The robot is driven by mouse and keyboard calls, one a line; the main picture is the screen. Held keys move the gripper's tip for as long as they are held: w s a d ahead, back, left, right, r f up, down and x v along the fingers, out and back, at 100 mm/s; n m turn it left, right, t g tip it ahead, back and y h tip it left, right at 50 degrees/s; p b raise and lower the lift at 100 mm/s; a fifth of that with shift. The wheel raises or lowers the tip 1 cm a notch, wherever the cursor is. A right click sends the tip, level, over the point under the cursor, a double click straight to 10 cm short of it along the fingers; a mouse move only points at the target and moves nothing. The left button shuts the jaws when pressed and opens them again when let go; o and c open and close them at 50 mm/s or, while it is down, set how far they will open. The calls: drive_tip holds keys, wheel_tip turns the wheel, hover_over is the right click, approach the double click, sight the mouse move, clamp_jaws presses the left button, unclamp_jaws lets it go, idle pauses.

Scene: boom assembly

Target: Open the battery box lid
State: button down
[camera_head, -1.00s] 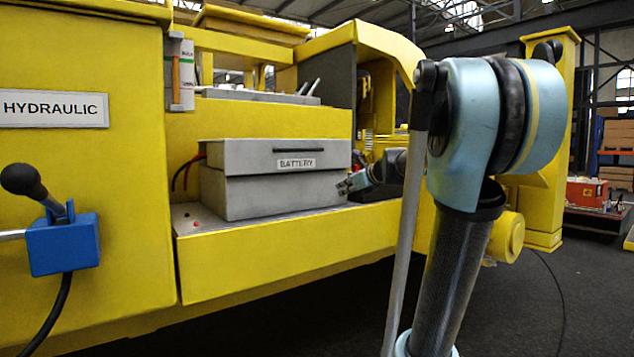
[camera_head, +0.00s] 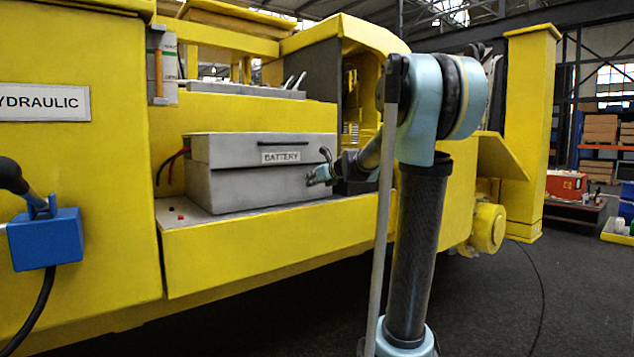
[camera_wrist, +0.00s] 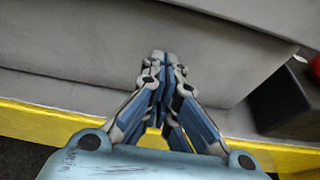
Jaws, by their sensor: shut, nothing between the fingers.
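The grey battery box (camera_head: 240,190) sits on a yellow shelf, with its lid (camera_head: 225,149) down. The lid has a dark handle strip (camera_head: 283,143) and a BATTERY label on its front. My gripper (camera_head: 312,178) is at the right part of the box's front, below the lid edge. In the wrist view my gripper (camera_wrist: 160,62) has its fingers together with nothing between them, in front of the grey box face (camera_wrist: 120,80). I cannot tell whether the fingertips touch the box.
Red and black cables (camera_head: 171,165) run at the box's left end. The yellow shelf (camera_head: 270,240) juts out below the box. A blue lever unit (camera_head: 45,238) is on the left panel. A yellow post (camera_head: 530,130) stands at right. Dark floor lies open in front.

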drive_tip(key=shift+w+a+r, duration=0.1)
drive_tip(key=shift+w+r, duration=0.1)
drive_tip(key=shift+r, duration=1.7)
drive_tip(key=shift+r, duration=0.1)
